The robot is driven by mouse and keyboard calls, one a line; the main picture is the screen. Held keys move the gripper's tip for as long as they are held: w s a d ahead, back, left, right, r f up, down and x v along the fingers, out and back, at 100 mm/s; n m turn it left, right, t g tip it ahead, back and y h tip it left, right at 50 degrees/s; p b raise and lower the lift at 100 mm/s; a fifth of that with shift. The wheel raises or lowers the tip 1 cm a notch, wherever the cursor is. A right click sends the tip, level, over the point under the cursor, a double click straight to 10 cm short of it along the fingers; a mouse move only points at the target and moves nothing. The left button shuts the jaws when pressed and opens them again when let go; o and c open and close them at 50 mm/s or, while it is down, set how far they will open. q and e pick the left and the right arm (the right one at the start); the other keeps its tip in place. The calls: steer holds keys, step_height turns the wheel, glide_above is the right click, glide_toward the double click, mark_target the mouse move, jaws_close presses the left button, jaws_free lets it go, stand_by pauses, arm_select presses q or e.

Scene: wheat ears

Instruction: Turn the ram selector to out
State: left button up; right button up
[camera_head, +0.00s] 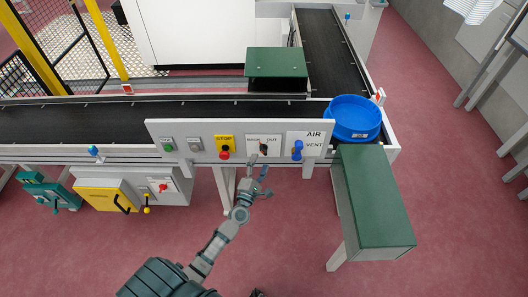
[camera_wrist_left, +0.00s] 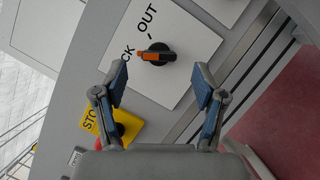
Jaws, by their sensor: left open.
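The ram selector (camera_head: 264,148) is a black knob with an orange-marked pointer on a white plate (camera_head: 255,140) in the panel, with a label ending in "CK" and "OUT" above it. In the left wrist view the selector (camera_wrist_left: 157,55) lies ahead of my fingers, its orange end pointing toward the "CK" side of the plate. My left gripper (camera_head: 259,172) is just below and in front of the plate. In the left wrist view the gripper (camera_wrist_left: 160,85) is open, its blue-padded fingers apart on either side of the knob's line, not touching it. My right gripper is not visible.
Left of the selector are a yellow STOP plate with a red button (camera_head: 224,154) and a green button (camera_head: 168,147). To the right is the blue air valve handle (camera_head: 297,150). A blue tub (camera_head: 353,117) stands on the conveyor corner, above a green-topped bench (camera_head: 377,200).

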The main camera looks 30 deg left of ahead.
mark_target(264, 154)
arm_select(q)
steer(key=x, duration=0.5)
steer(key=shift+w+a, duration=0.1)
steer(key=shift+w, duration=0.1)
steer(key=shift+s+f, duration=0.1)
steer(key=c, duration=1.1)
